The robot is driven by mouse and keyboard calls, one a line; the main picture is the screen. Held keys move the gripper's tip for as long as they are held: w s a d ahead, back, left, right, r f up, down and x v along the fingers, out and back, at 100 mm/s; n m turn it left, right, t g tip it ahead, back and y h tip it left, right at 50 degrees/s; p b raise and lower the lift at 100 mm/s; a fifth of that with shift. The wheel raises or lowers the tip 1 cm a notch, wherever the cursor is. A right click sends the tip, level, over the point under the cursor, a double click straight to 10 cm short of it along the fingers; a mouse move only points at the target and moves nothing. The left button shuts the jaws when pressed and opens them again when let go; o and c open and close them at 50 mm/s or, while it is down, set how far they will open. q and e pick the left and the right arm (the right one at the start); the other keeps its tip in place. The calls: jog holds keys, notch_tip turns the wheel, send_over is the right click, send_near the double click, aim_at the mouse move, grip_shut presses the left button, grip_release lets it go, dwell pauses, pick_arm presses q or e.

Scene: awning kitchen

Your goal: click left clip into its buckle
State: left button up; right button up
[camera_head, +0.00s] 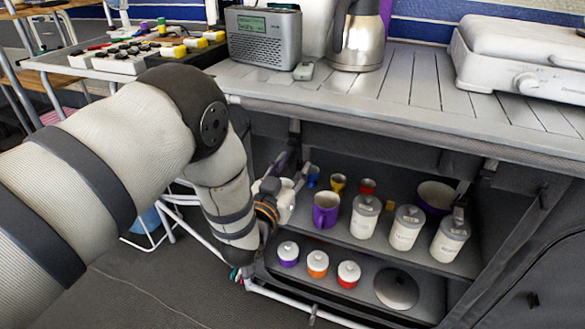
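A dark strap (294,132) hangs from the counter's front edge at the left of the shelf opening; I take it for the left clip's strap. The clip and its buckle are too small and too covered to tell apart, so I cannot tell if they touch. My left gripper (292,168) is at the left end of the shelves, just below this strap, fingers pointing up. Its fingers are small and dark against the shelf, and I cannot tell whether they hold anything. A similar strap (488,170) hangs at the right. My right gripper is out of view.
The upper shelf holds a purple mug (326,210), white canisters (364,216) and a bowl (436,196). Small lidded jars (318,264) stand on the lower shelf. A radio (264,38) and a steel jug (357,40) stand on the counter (420,85). A white rail (290,303) runs below.

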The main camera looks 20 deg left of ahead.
pick_arm(q)
jog(key=shift+s, duration=0.1)
jog(key=s, duration=1.1)
jog(key=shift+s+a, duration=0.2)
jog(key=shift+s, duration=0.2)
